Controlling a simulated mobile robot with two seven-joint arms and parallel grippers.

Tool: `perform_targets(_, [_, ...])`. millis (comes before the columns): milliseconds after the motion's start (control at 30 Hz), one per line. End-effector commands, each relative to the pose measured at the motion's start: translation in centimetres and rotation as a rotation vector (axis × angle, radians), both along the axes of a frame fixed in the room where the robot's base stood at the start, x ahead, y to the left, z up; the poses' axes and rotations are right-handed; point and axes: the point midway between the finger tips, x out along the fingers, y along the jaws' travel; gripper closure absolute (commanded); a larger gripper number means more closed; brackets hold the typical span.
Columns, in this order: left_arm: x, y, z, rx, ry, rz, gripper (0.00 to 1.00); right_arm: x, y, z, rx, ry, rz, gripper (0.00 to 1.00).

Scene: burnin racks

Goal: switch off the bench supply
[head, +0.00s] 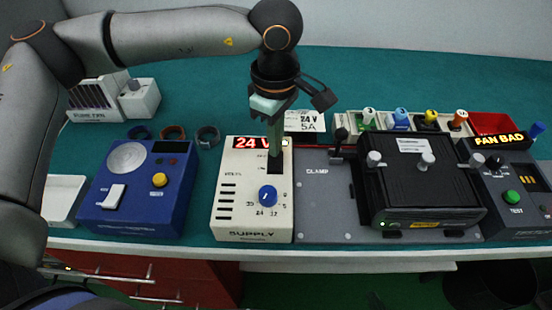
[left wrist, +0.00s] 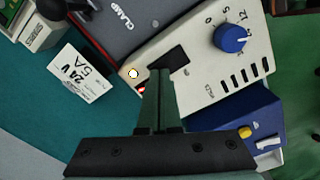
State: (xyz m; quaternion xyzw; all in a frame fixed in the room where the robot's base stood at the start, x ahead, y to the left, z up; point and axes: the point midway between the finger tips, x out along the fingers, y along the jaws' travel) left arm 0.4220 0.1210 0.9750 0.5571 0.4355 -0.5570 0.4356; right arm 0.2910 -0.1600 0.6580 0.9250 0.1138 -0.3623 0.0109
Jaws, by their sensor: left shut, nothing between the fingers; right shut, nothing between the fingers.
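The bench supply (head: 226,222) is a cream box marked SUPPLY, with a lit red 24 V display (head: 248,142) and a small bright lamp (head: 285,142) beside it. It has a blue knob (head: 268,196), which also shows in the left wrist view (left wrist: 231,38). My left gripper (head: 275,153) is shut and empty, pointing down over the supply's upper right. Its fingertips (left wrist: 160,72) are at the black switch recess (left wrist: 172,60); I cannot tell whether they touch. The fingers hide part of the switch, so its position is unclear. My right gripper is not in view.
A blue box (head: 140,190) with a white rocker stands left of the supply. Right of it are a grey CLAMP plate (head: 317,205) and a black unit (head: 425,180) with a green light. A 24 V 5A card (head: 305,121) stands behind. A FAN BAD tester (head: 510,185) is far right.

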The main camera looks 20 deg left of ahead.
Motion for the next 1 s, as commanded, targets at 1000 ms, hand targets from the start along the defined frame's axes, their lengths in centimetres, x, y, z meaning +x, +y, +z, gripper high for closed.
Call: perform_targets(1000, [0.0,0.0,3.6,0.0,0.001,0.0,1.0,0.0,0.0,1.9,0.0,0.0,0.0,1.0])
